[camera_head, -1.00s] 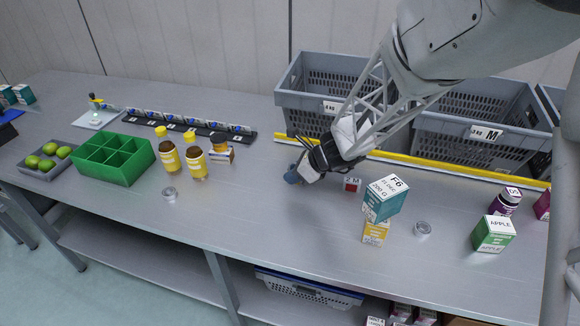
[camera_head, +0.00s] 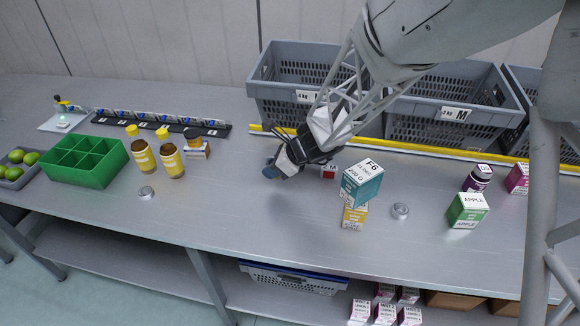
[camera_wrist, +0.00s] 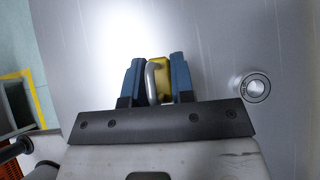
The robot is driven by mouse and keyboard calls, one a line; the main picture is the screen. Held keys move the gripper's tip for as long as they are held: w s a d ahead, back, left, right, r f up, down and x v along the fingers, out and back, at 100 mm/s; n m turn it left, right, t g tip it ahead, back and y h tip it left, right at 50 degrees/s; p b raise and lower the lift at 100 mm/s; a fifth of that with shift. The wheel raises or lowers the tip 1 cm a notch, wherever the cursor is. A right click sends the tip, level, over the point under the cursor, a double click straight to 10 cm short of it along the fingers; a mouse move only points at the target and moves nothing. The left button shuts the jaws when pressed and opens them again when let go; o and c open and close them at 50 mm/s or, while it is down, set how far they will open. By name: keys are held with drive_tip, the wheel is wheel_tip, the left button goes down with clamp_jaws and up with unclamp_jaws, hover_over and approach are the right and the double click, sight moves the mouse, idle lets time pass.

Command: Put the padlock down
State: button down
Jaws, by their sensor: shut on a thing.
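My gripper (camera_head: 272,171) is over the middle of the grey bench (camera_head: 225,215), left of a small red block. In the wrist view my gripper (camera_wrist: 155,80) has its blue fingers shut on the padlock (camera_wrist: 162,78), which has a yellow body and a silver shackle. The padlock sits between the fingers above the bare metal surface. In the head view the padlock is not distinguishable, being hidden by the gripper. A soft shadow lies on the bench below the gripper; the exact height is hard to tell.
A teal F6 box (camera_head: 362,184) stands on a yellow box (camera_head: 354,215) right of my gripper, with the red block (camera_head: 328,172) nearer. Yellow-capped bottles (camera_head: 171,160) stand left. Grey totes (camera_head: 455,113) line the back. Bench in front is clear.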

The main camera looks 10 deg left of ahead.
drive_tip(key=shift+w+d, duration=0.1)
drive_tip(key=shift+d, duration=0.05)
drive_tip(key=w+d+r+m+t, duration=0.1)
drive_tip(key=w+d, duration=0.3)
drive_tip(key=d, duration=0.6)
drive_tip(key=w+d+r+m+t, duration=0.15)
drive_tip(key=w+d, duration=0.35)
drive_tip(key=d, duration=0.5)
drive_tip(key=d+r+m, duration=0.1)
drive_tip(key=d+r, duration=0.1)
drive_tip(key=d, duration=2.1)
drive_tip(key=shift+w+d+r+h, duration=0.2)
drive_tip(key=shift+r+h, duration=0.1)
drive_tip(key=shift+r, duration=0.1)
drive_tip(key=shift+m+t, duration=0.25)
drive_tip(key=shift+a+f, duration=0.1)
drive_tip(key=shift+f, duration=3)
drive_tip(key=shift+f, duration=1.9)
